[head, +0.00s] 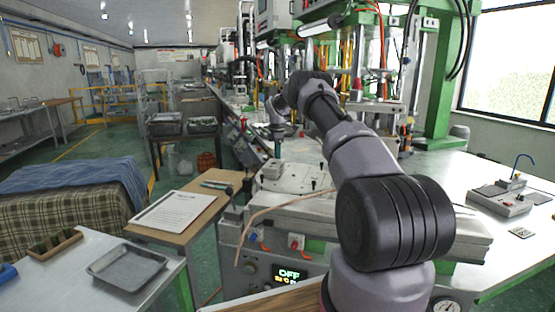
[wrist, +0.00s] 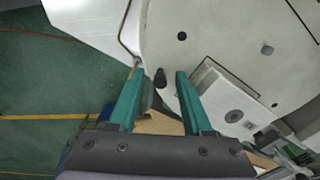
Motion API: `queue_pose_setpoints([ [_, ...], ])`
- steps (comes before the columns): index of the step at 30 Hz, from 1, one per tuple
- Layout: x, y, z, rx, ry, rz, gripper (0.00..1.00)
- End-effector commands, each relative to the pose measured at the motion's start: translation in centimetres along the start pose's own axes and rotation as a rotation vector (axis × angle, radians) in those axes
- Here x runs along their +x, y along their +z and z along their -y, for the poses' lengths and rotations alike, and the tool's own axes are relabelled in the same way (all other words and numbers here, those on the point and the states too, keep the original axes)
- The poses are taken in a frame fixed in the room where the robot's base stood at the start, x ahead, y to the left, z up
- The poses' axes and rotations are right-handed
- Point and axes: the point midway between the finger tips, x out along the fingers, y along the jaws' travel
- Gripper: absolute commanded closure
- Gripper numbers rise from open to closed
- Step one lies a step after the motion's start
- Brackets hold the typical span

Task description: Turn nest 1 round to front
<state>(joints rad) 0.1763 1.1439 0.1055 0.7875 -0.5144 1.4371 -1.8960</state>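My gripper (wrist: 160,73) is open, its two teal fingers spread and pointing at the pale round plate (wrist: 215,30). A pale rectangular block with a round grey fitting (wrist: 234,115) lies on the plate just right of the right finger. No label shows which nest is nest 1. In the head view my gripper (head: 277,148) points down over the near-left part of the plate (head: 300,180), close to a light block (head: 271,170).
The machine front below has a lit display reading OFF (head: 289,273). A wooden board with a paper sheet (head: 168,213) stands to its left, and a metal tray (head: 126,265) lies near left. Green-framed presses (head: 440,90) rise behind. A small device (head: 503,197) stands on the right table.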

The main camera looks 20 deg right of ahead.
Motion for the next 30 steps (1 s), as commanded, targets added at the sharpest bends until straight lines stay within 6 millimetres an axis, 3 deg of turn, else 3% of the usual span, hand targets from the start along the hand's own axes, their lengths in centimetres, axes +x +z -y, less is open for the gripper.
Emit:
queue_pose_setpoints([
  [7,-1.5,0.0,0.0,0.001,0.001,0.0,0.5],
  [15,-7.0,0.0,-0.1,0.0,0.003,0.0,0.5],
  [21,-9.8,0.0,-0.1,0.001,0.001,0.001,0.5],
  [30,-10.8,0.0,0.0,0.0,0.0,0.0,0.5],
])
